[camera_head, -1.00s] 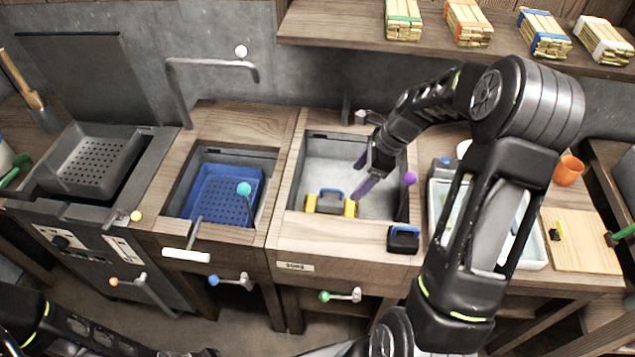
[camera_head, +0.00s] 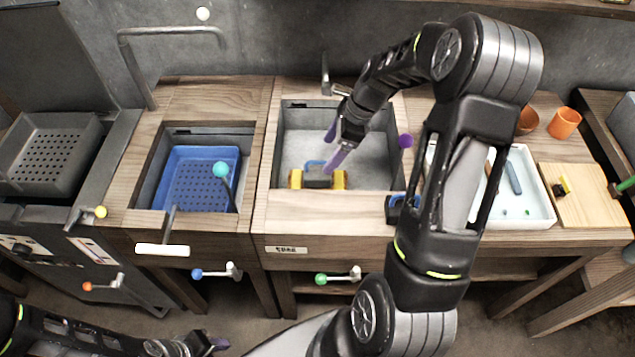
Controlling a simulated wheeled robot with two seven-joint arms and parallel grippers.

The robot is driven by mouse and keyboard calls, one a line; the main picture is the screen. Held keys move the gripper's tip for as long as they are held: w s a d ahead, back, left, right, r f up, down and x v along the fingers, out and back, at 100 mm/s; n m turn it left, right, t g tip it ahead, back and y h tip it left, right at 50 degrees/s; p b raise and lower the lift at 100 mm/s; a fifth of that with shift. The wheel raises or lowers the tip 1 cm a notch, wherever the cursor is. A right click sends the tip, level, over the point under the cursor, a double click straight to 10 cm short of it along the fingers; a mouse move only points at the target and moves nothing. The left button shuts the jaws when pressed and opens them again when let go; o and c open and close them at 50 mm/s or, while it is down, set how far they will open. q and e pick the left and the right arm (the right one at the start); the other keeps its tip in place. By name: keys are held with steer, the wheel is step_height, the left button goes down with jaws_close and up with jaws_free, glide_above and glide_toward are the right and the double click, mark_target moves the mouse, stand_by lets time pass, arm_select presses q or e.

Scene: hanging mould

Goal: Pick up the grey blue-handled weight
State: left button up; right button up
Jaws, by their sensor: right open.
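A grey weight (camera_head: 317,182) with a blue handle sits in the grey basin of the middle-right station, between two yellow blocks (camera_head: 340,180). My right gripper (camera_head: 332,148) has purple fingers spread apart and empty. It is just above and slightly right of the blue handle in the picture; I cannot tell whether a finger touches it. A second, dark blue-handled block (camera_head: 394,212) sits on the counter's front right edge, partly hidden by my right arm. My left gripper (camera_head: 212,345) is at the bottom, with its fingers barely visible.
A blue perforated basket (camera_head: 203,180) sits in the basin to the left. A purple knob (camera_head: 405,141) stands right of the gripper. A white tray (camera_head: 535,190), orange cup (camera_head: 564,123) and cutting board (camera_head: 590,200) are at the right. Levers with coloured knobs line the front.

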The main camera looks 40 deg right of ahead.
mark_target(318, 171)
step_height(318, 171, down, 2)
steer(key=shift+f+b, duration=0.25)
steer(key=shift+b, duration=0.35)
steer(key=shift+r, duration=0.1)
steer(key=shift+x, duration=1.3)
steer(key=shift+w+p+x, duration=0.1)
steer(key=shift+p+x, duration=0.3)
steer(key=shift+x, duration=0.9)
steer(key=shift+w+p+x, duration=0.15)
steer(key=shift+p+x, duration=0.2)
steer(key=shift+x, duration=0.95)
steer(key=shift+r, duration=0.1)
